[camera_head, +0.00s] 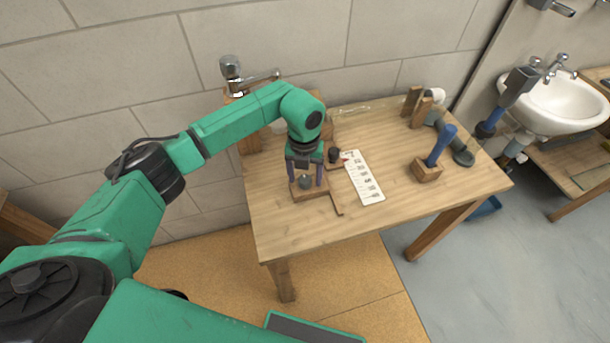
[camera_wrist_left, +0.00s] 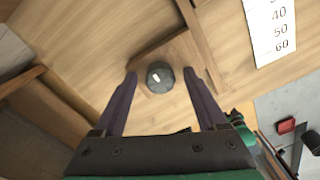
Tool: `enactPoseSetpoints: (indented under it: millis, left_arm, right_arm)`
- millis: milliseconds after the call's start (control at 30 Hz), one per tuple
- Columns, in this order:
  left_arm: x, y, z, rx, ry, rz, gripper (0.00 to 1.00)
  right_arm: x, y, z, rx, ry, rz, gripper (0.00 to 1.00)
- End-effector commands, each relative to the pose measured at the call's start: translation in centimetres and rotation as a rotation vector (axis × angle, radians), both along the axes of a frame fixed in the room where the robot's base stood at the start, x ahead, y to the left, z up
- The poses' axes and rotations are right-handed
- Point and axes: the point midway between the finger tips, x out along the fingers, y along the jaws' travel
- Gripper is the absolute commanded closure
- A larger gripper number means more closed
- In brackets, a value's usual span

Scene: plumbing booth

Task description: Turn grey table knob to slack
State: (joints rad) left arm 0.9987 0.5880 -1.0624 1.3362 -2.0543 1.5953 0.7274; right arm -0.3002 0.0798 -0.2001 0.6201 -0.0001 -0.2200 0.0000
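The grey knob (camera_head: 306,182) sits on a small wooden block (camera_head: 312,192) near the left front part of the table. In the left wrist view the round grey knob (camera_wrist_left: 159,77) has a short white mark on its top. My left gripper (camera_head: 305,180) points down over the block. In the left wrist view its two purple fingers (camera_wrist_left: 159,73) are open, one on each side of the knob, with gaps visible. I cannot tell how far down the fingertips reach. A white scale card (camera_head: 363,178) lies right of the block; 40, 50 and 60 show on the card (camera_wrist_left: 271,28).
A dark knob (camera_head: 333,155) stands beside the card's upper left. A blue-handled piece on a wooden block (camera_head: 427,170) and grey pipe parts (camera_head: 461,151) stand at the right of the table (camera_head: 300,235). A tap (camera_head: 240,76) is on the wall behind; a sink (camera_head: 560,104) is far right.

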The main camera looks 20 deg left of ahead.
Motion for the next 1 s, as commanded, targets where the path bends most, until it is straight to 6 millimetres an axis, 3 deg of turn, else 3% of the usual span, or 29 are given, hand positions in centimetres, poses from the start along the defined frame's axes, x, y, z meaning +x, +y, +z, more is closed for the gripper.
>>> enactPoseSetpoints:
  millis: [267,367,700,833,1000]
  left_arm:
    - [0.0,0.0,0.9,0.001,0.000,-0.001,0.26]
    - [0.0,0.1,2.9,0.000,-0.003,-0.003,0.26]
    - [0.0,0.2,12.4,0.000,-0.003,-0.001,0.26]
    - [-0.1,0.2,14.2,0.001,0.000,0.000,0.26]
    - [-0.1,0.2,14.5,0.001,0.002,0.000,0.26]
  right_arm:
    - [0.0,0.0,-0.3,0.000,0.000,0.000,0.50]
    - [0.0,0.0,-0.6,0.000,0.000,-0.001,0.50]
    - [0.0,0.0,-2.0,0.001,0.000,-0.001,0.50]
    - [0.0,0.0,-2.1,0.001,0.000,-0.001,0.50]
    - [0.0,0.0,-2.1,0.001,0.000,0.000,0.50]
